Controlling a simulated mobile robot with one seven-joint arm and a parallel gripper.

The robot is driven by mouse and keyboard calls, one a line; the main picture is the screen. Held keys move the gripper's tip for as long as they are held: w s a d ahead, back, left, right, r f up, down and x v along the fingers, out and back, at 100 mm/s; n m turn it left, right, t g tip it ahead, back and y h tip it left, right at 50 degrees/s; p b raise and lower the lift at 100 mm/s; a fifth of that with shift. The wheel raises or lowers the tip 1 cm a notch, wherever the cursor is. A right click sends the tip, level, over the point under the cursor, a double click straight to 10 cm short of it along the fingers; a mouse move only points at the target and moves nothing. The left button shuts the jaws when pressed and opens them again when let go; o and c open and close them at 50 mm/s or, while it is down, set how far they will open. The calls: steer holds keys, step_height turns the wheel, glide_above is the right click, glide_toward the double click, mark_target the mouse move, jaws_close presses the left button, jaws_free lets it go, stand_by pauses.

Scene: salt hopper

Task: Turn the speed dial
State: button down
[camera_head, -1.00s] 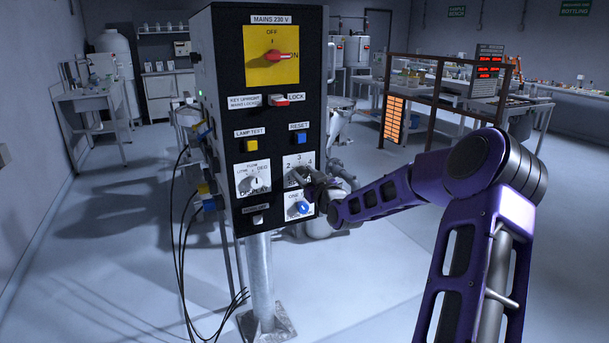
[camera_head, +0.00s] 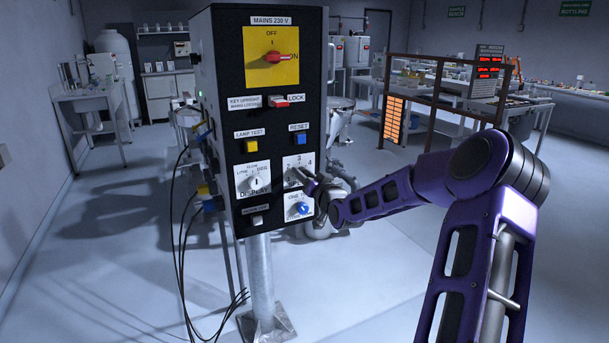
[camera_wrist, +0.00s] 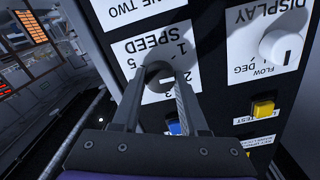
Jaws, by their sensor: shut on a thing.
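In the wrist view the plate appears upside down and tilted. My gripper (camera_wrist: 160,80) has one finger on each side of the knob and is shut on it. In the head view my gripper (camera_head: 306,180) reaches the plate from the right and partly hides the knob. I cannot read exactly which number the dial points to.
The white display dial (camera_head: 256,183) is left of the speed plate. A blue-knobbed selector (camera_head: 301,208) sits just below it. The blue reset button (camera_head: 299,138) and red mains switch (camera_head: 277,57) are above. Black cables (camera_head: 178,240) hang at the panel's left.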

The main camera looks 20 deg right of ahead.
steer(key=m+p, duration=0.1)
steer(key=m, duration=0.4)
steer(key=shift+d+f+m, duration=0.1)
steer(key=shift+m, duration=0.2)
stand_by(0.4)
steer(key=shift+c, duration=2.2)
jaws_free()
steer(key=shift+s, duration=0.15)
steer(key=s+p, duration=0.1)
steer(key=s, duration=1.6)
steer(key=shift+d+r, duration=0.15)
steer(key=shift+r, duration=0.1)
